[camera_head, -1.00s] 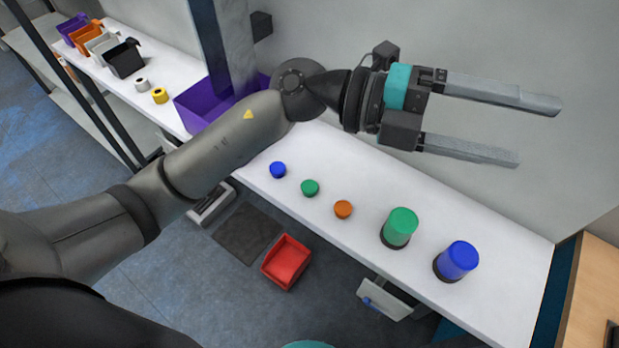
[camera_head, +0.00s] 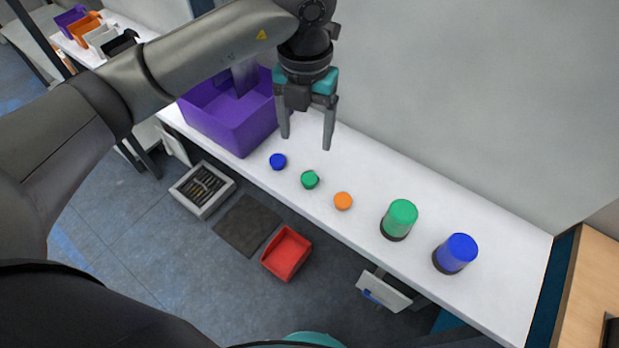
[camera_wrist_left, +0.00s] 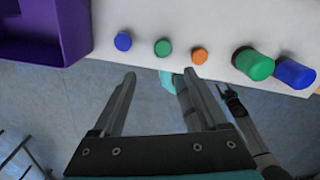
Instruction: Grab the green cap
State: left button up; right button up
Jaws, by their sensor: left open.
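The small green cap (camera_head: 310,179) lies on the white table between a blue cap (camera_head: 278,161) and an orange cap (camera_head: 343,201). In the left wrist view the green cap (camera_wrist_left: 162,47) is beyond the fingertips, roughly ahead of the gap between them. My left gripper (camera_head: 307,143) is open and empty, pointing down above the table, behind and above the caps in the head view. It also shows in the left wrist view (camera_wrist_left: 160,75). In the left wrist view part of my other arm shows below the table edge; its gripper (camera_wrist_left: 226,92) is small and its jaws are unclear.
A green canister (camera_head: 402,214) and a blue canister (camera_head: 460,249) stand on the table to the right of the caps. A large purple bin (camera_head: 238,128) is at the left. A red bin (camera_head: 287,254) is below the table's front edge. The wall is behind.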

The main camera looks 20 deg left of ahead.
pick_arm(q)
send_over(309, 178)
jog(key=f, duration=0.6)
jog(key=shift+s+a+f, duration=0.1)
jog(key=shift+a+f, duration=0.1)
jog(key=shift+f, duration=0.15)
jog(key=shift+d+f, duration=0.15)
jog(key=shift+f, duration=1.35)
jog(key=shift+d+f, duration=0.1)
jog(key=shift+f, duration=1.4)
jog(key=shift+c, duration=0.2)
grip_shut()
